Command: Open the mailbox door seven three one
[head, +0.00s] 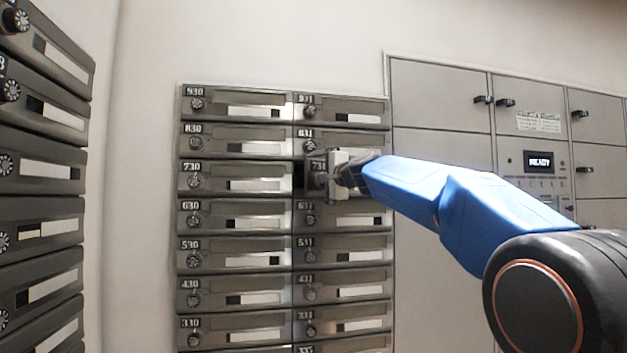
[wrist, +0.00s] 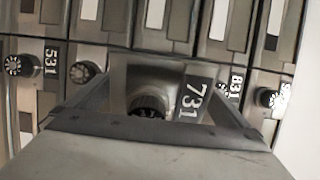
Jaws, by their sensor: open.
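The door numbered 731 (head: 318,166) is in the right column of the small grey mailboxes in the head view. Its left edge stands out from the row, with a dark gap beside it, so it looks partly open. In the wrist view its 731 plate (wrist: 190,98) looks larger and more tilted than its neighbours. Its dark round knob (wrist: 147,104) sits between my spread fingers. My gripper (head: 335,174) is open at the door's front, and it also shows in the wrist view (wrist: 150,118). Whether a finger touches the knob or door cannot be told.
Closed doors 831 (head: 307,133) and 631 (head: 305,206) lie directly above and below. Door 730 (head: 235,180) is to the left. Large lockers (head: 440,95) and a panel reading READY (head: 540,162) stand at right. Another mailbox bank (head: 40,170) is at far left.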

